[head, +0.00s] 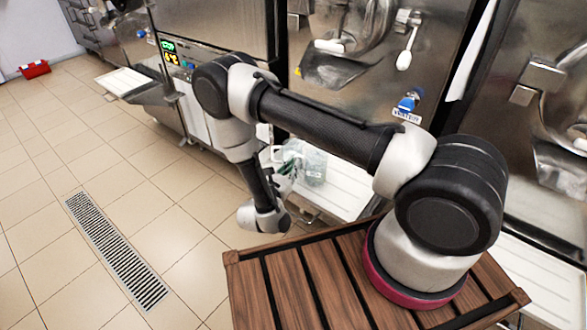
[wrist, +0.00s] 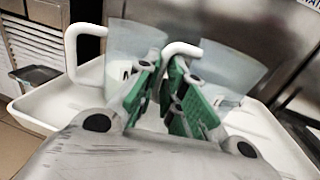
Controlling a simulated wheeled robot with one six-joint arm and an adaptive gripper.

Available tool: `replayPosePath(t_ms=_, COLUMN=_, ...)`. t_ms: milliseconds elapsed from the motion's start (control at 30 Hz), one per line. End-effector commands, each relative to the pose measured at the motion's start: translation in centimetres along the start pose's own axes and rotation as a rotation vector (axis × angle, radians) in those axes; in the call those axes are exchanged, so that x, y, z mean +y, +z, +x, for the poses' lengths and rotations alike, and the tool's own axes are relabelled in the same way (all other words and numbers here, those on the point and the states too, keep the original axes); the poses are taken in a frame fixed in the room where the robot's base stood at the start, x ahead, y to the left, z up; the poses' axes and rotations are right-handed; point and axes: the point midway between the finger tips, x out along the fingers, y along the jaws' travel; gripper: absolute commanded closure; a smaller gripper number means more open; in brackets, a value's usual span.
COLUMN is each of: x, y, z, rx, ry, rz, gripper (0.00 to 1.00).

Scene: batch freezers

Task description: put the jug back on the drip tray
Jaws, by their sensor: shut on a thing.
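My gripper (wrist: 163,88) has green finger pads closed around the white handle (wrist: 180,49) of a translucent jug (wrist: 232,68). A second translucent jug (wrist: 132,42), with a white handle at its left, stands close beside it to the left. The white drip tray (wrist: 42,108) spreads under and around both jugs. In the head view my gripper (head: 287,169) is beside a clear jug (head: 315,166) at the left part of the white tray (head: 345,190). My arm hides part of this area. I cannot tell whether the held jug's base touches the tray.
Steel batch freezers line the back, with a blue-knobbed tap (head: 409,101) above the tray. Another white tray (head: 123,80) juts out at the left machine. A floor drain grate (head: 115,252) and a red box (head: 34,69) are on the tiled floor, which has free room at left.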

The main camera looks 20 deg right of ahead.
Motion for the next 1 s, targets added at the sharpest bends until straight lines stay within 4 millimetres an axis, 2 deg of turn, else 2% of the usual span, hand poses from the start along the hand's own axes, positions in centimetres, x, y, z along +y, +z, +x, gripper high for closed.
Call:
replayPosePath(t_ms=67, x=0.0, y=-0.9, z=0.0, rx=0.000, ry=0.000, rz=0.000, gripper=1.00)
replayPosePath(t_ms=400, x=0.0, y=-1.2, z=0.0, rx=0.000, ry=0.000, rz=0.000, gripper=1.00)
replayPosePath(t_ms=433, x=0.0, y=-1.2, z=0.0, rx=0.000, ry=0.000, rz=0.000, gripper=0.86)
replayPosePath(t_ms=467, x=0.0, y=-1.1, z=0.0, rx=0.000, ry=0.000, rz=0.000, gripper=0.81)
replayPosePath(t_ms=833, x=0.0, y=-0.8, z=0.0, rx=0.000, ry=0.000, rz=0.001, gripper=0.81)
replayPosePath(t_ms=1000, x=0.2, y=-0.8, z=-2.6, rx=-0.001, ry=0.007, rz=0.000, gripper=0.81)
